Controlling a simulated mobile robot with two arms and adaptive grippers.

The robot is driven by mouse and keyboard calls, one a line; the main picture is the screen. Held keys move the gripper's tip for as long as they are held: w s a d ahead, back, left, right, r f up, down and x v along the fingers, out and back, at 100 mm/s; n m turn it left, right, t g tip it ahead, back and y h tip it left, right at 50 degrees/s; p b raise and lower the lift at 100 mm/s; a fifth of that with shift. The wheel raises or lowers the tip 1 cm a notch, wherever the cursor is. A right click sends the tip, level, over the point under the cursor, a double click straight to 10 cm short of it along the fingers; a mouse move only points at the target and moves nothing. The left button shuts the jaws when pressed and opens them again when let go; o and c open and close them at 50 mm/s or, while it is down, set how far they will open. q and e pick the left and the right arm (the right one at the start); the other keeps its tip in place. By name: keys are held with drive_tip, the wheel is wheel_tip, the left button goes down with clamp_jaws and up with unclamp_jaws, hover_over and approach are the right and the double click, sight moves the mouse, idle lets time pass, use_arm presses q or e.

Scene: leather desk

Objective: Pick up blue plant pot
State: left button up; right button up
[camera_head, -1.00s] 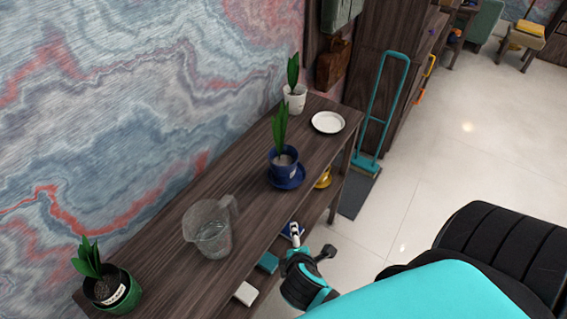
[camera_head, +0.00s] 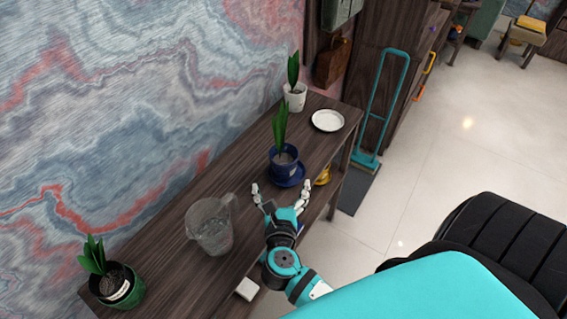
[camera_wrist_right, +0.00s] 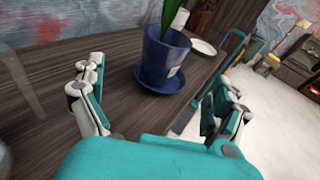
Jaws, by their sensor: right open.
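The blue plant pot (camera_head: 281,165) stands upright on a blue saucer (camera_head: 293,182) on the dark wooden table. It holds a tall green plant and has a white label. In the right wrist view the pot (camera_wrist_right: 160,66) is straight ahead, beyond and between the fingers, on its saucer (camera_wrist_right: 176,83). My right gripper (camera_head: 279,190) is open and empty at the table's front edge, just short of the pot and apart from it. The right gripper's spread fingers (camera_wrist_right: 158,95) also show in the wrist view. My left gripper is not in view.
A clear jug (camera_head: 212,228) stands left of my right gripper. A green pot (camera_head: 122,290) is at the near left end. A white pot (camera_head: 295,100) and a white plate (camera_head: 328,120) are behind the blue pot. A yellow object (camera_head: 323,177) is below the tabletop.

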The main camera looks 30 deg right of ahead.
sight(281, 169)
drive_tip(key=x, duration=0.6)
drive_tip(key=shift+w+d+p, duration=0.1)
drive_tip(key=shift+w+p, duration=0.05)
drive_tip(key=shift+p, duration=0.15)
drive_tip(key=w+d, duration=0.1)
drive_tip(key=w, duration=0.1)
drive_tip(key=w+d+p, duration=0.1)
drive_tip(key=d, duration=0.1)
drive_tip(key=shift+w+d, duration=0.2)
drive_tip(key=shift+w, duration=0.15)
drive_tip(key=shift+w+d+f, duration=0.1)
drive_tip(key=shift+w+f, duration=0.05)
drive_tip(key=c, duration=1.5)
drive_tip(key=shift+c, duration=0.3)
